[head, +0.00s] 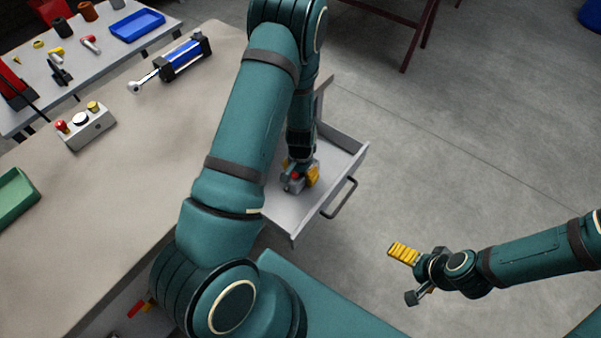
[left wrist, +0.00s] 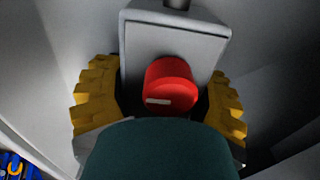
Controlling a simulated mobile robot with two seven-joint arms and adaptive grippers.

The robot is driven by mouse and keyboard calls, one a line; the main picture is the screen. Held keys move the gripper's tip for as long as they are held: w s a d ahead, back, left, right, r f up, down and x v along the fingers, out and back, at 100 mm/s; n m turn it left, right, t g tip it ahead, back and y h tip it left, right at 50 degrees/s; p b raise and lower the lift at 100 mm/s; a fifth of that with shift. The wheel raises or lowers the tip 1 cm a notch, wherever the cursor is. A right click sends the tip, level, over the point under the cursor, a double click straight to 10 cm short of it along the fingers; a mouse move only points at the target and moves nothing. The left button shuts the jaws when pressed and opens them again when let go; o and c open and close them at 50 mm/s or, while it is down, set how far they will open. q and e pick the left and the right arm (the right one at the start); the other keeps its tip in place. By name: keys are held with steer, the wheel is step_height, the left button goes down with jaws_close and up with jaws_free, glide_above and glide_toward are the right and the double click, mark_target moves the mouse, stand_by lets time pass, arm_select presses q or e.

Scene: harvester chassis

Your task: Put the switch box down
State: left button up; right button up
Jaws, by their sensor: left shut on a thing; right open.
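The switch box is a small grey box with a red round button. In the left wrist view the switch box (left wrist: 205,30) sits between the yellow finger pads of my left gripper (left wrist: 160,100), which is shut on it. In the head view my left gripper (head: 302,176) is inside the open drawer (head: 343,141), with the switch box (head: 291,185) low over the drawer floor. I cannot tell whether the box touches the floor. My right gripper (head: 411,276) is open and empty, off to the right of the drawer.
The drawer has a dark handle (head: 341,198) and low walls. On the workbench (head: 120,190) are a grey control box (head: 86,128) with several buttons, a blue cylinder (head: 182,56) and a green tray (head: 17,197). A second table (head: 72,96) stands behind with tools and a blue tray (head: 137,25).

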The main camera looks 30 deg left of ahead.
arm_select(q)
steer(key=o, duration=1.4)
steer(key=shift+r+p, duration=0.25)
steer(key=shift+p, duration=0.05)
step_height(320, 180, up, 10)
steer(key=shift+r+p, duration=0.2)
steer(key=shift+p, duration=1.05)
steer(key=shift+r, duration=0.7)
